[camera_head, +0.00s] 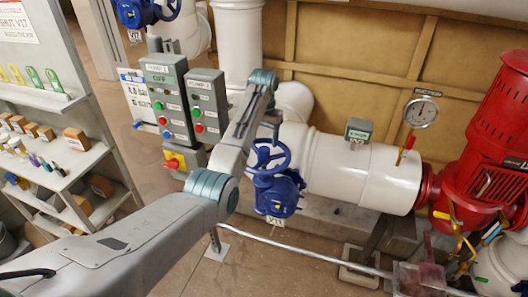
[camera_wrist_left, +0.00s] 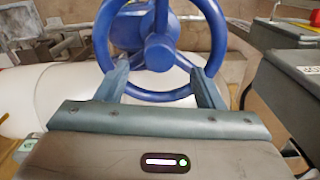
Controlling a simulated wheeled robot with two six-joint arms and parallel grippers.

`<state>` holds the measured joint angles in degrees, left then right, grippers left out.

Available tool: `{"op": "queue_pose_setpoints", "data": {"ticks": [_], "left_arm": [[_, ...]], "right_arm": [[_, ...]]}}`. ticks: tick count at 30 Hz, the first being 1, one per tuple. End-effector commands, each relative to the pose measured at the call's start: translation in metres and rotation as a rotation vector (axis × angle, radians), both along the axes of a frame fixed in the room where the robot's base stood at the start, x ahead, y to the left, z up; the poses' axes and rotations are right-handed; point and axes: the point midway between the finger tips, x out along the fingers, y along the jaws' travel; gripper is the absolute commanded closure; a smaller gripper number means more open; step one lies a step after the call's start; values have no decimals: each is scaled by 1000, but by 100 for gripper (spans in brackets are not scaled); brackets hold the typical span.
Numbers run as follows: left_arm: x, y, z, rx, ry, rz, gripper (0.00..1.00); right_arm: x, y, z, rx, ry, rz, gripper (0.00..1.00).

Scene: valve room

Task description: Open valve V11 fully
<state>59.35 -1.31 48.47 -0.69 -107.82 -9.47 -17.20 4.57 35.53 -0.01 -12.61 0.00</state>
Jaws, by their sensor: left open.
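The blue valve (camera_head: 278,192) stands on the white pipe in the head view, and the tag (camera_head: 275,221) below it seems to read V11. Its round handwheel (camera_head: 270,157) faces up. In the left wrist view the spoked handwheel (camera_wrist_left: 160,96) fills the top middle. My left gripper (camera_head: 270,128) hangs down at the far side of the wheel. In the wrist view, my left gripper (camera_wrist_left: 160,72) is open, its fingers on either side of the lower rim. I cannot tell whether they touch it. My right gripper is in neither view.
Grey pump control boxes (camera_head: 168,100) stand just left of the valve. A white pipe (camera_head: 362,177) with a gauge (camera_head: 421,112) runs right to a red pump (camera_head: 490,150). A shelf (camera_head: 62,165) with small items stands left. Another blue valve (camera_head: 140,12) is at the top.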

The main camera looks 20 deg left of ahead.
Motion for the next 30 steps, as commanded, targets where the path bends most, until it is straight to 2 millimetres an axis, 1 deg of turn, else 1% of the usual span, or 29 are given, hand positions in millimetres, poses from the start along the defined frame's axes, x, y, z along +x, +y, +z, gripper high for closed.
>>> {"op": "queue_pose_setpoints", "data": {"ticks": [3, 6, 11, 14, 24, 27, 30], "left_arm": [[0, 0, 0, 0, 0, -151, 38], [0, 0, 0, 0, 0, -246, 38], [0, 0, 0, 0, 0, -316, 38], [0, 0, 0, 0, 0, -405, 38], [0, 0, 0, 0, 0, -863, 38], [0, 0, 0, 0, 0, -953, 38], [0, 0, 0, 0, 0, -995, 38]], "right_arm": [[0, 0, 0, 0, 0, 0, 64], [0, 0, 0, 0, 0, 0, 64], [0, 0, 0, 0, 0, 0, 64], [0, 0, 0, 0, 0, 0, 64], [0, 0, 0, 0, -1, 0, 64], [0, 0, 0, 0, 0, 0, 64], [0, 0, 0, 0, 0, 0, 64]]}}
